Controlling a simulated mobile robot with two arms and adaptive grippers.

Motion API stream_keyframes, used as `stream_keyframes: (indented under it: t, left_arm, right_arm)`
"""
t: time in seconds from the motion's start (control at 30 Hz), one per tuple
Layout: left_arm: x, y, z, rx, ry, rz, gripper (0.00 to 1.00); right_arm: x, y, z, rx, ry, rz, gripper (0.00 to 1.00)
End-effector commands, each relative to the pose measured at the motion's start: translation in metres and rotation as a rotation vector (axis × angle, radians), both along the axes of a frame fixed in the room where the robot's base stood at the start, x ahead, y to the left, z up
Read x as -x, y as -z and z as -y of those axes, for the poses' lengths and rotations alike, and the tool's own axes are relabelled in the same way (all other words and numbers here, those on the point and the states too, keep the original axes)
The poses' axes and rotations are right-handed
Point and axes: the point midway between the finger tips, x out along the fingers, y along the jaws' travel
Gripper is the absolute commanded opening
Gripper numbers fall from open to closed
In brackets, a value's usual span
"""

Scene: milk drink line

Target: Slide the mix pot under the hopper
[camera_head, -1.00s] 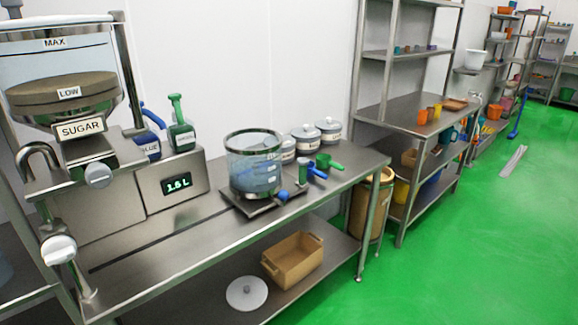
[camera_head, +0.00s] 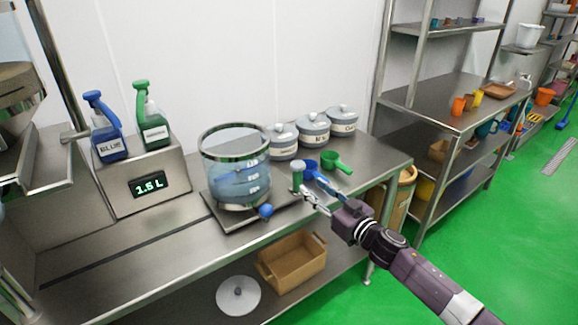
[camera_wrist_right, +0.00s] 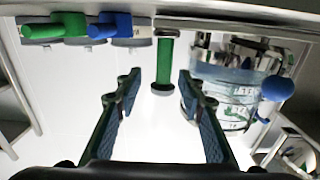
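The mix pot (camera_head: 237,172) is a clear round vessel with a metal rim and bluish liquid. It stands upright on a dark plate (camera_head: 228,219) on the steel table, and shows at right in the wrist view (camera_wrist_right: 225,90). The hopper (camera_head: 18,100) is at the left edge, mostly cut off; the pot is well right of it. My right gripper (camera_head: 310,198) is just right of the pot, beside a green-gripped post (camera_head: 298,174). Its fingers (camera_wrist_right: 160,82) are apart and empty, with the post (camera_wrist_right: 164,62) beyond them. My left gripper is out of view.
Lidded jars (camera_head: 313,130) and blue and green scoops (camera_head: 337,164) sit behind my gripper. A blue knob (camera_head: 265,210) is at the plate's front. Spray bottles (camera_head: 106,132) stand on a box with a display (camera_head: 146,184).

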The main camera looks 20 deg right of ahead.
Motion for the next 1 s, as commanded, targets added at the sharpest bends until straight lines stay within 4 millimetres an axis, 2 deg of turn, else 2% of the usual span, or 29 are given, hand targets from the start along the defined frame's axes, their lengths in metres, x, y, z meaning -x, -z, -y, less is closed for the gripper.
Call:
stream_keyframes:
  t: [0.17, 0.6, 0.8, 1.0]
  left_arm:
    - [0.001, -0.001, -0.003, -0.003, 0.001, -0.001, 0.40]
    - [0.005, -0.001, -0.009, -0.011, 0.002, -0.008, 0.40]
    - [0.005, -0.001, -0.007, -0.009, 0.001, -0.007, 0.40]
    - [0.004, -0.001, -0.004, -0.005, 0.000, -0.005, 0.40]
  right_arm:
    - [-0.010, -0.008, -0.006, -0.007, -0.010, 0.009, 0.36]
    - [-0.063, -0.006, -0.024, -0.006, -0.006, 0.008, 0.36]
    - [-0.072, -0.006, -0.028, -0.005, -0.008, 0.007, 0.36]
    - [-0.073, -0.006, -0.029, -0.005, -0.008, 0.007, 0.36]
